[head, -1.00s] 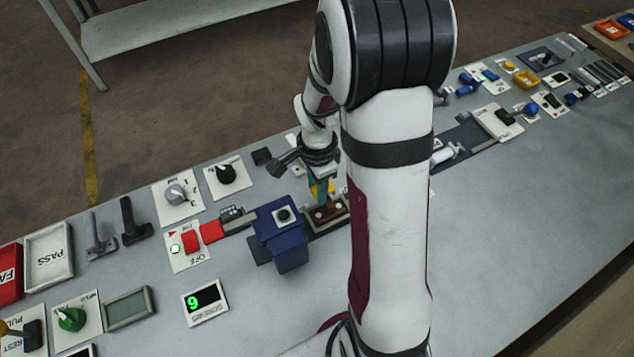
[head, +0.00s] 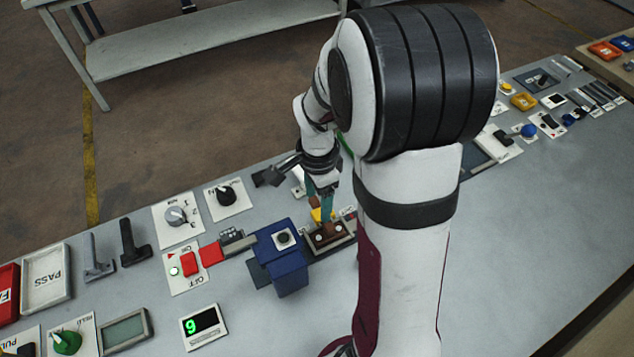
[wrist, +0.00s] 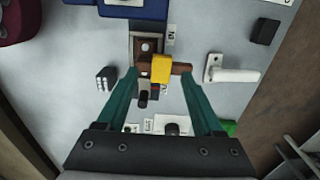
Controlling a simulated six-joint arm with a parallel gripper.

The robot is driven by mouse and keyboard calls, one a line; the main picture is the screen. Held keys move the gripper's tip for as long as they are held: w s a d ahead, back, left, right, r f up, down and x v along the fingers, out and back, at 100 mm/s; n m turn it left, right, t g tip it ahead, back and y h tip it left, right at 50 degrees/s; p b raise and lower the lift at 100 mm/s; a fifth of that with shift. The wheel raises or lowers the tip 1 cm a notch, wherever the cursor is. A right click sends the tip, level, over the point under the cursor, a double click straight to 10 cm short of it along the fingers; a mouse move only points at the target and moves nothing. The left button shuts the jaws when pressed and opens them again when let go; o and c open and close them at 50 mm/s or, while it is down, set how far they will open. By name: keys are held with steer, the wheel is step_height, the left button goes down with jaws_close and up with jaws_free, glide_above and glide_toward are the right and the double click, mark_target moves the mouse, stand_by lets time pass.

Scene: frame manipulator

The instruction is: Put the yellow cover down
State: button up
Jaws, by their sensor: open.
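The yellow cover (wrist: 162,68) lies between my gripper's two green fingers in the wrist view, at the near end of a brown block (wrist: 145,47) with a white dot. In the head view the cover (head: 317,214) is a small yellow patch beside the brown block (head: 328,238), partly hidden by my fingers. My gripper (wrist: 158,72) is open, with gaps visible beside the cover. It also shows in the head view (head: 323,205), above the cover. I cannot tell exactly how the cover is tilted.
A blue box (head: 285,268) stands left of the brown block. A white lever (wrist: 235,75) and a black cube (wrist: 264,31) lie to the right in the wrist view. A small dark block (wrist: 106,78) is at left. The table's right front is clear in the head view.

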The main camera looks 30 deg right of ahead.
mark_target(317, 215)
step_height(317, 215, up, 8)
steer(key=s+a+r+n+y, duration=0.1)
steer(key=s+a+n, duration=0.4)
steer(key=s, duration=0.4)
steer(key=s+a+r+n, duration=0.1)
steer(key=s+a+n, duration=0.5)
steer(key=s, duration=0.3)
steer(key=shift+s+a+r+n+y, duration=0.3)
steer(key=shift+n+y, duration=0.1)
steer(key=shift+n, duration=0.3)
